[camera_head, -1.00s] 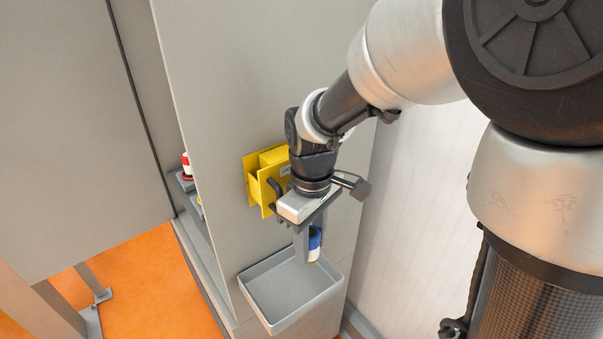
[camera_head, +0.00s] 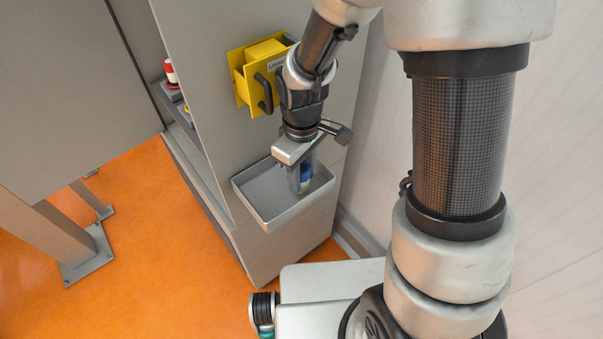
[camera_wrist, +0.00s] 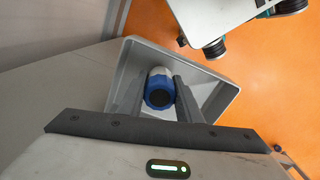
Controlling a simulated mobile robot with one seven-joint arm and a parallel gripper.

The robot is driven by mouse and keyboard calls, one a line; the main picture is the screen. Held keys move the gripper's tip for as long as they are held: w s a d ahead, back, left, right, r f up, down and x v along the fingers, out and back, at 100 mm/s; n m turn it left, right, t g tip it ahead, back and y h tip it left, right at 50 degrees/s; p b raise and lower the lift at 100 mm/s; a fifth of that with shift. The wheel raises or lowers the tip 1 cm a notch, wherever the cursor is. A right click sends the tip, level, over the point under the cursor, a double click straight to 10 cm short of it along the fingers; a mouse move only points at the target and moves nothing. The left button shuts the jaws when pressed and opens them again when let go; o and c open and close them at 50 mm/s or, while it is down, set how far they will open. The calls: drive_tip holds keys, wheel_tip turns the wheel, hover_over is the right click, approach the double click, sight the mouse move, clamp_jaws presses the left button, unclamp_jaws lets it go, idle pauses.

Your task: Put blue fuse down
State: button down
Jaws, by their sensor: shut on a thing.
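The blue fuse (camera_head: 306,172) is a short cylinder with a blue band; in the wrist view (camera_wrist: 159,88) its blue end with a dark centre faces the camera and a white part shows beyond. My gripper (camera_head: 300,184) is shut on it, one finger on each side. It points down over the grey tray (camera_head: 249,198) fixed to the cabinet side. The fingertips and fuse appear within the tray's outline in both views. I cannot tell whether the fuse touches the tray floor. The tray's rim also shows in the wrist view (camera_wrist: 222,77).
A yellow box (camera_head: 241,88) with a dark handle is mounted on the cabinet wall above the tray. A red and white fuse (camera_head: 170,74) stands on a ledge inside the cabinet at left. Orange floor (camera_head: 150,240) lies open left of the cabinet.

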sight(302, 168)
drive_tip(key=shift+f+b, duration=0.55)
drive_tip(key=shift+f, duration=0.1)
drive_tip(key=c, duration=1.3)
unclamp_jaws()
drive_tip(key=shift+r, duration=0.1)
wheel_tip(302, 168, up, 13)
drive_tip(key=shift+p, duration=0.95)
drive_tip(key=shift+s+d+r+m+t, duration=0.95)
drive_tip(key=shift+s+d+r+m, duration=0.8)
drive_tip(key=shift+r, duration=0.6)
drive_tip(key=shift+s+d+r+m+t, duration=0.9)
drive_tip(key=shift+s+d+r+m, duration=0.75)
drive_tip(key=shift+r, duration=0.65)
drive_tip(key=shift+s+d+r+m+t, duration=0.95)
drive_tip(key=shift+s+d+r+m, duration=0.65)
drive_tip(key=shift+d+r, duration=0.55)
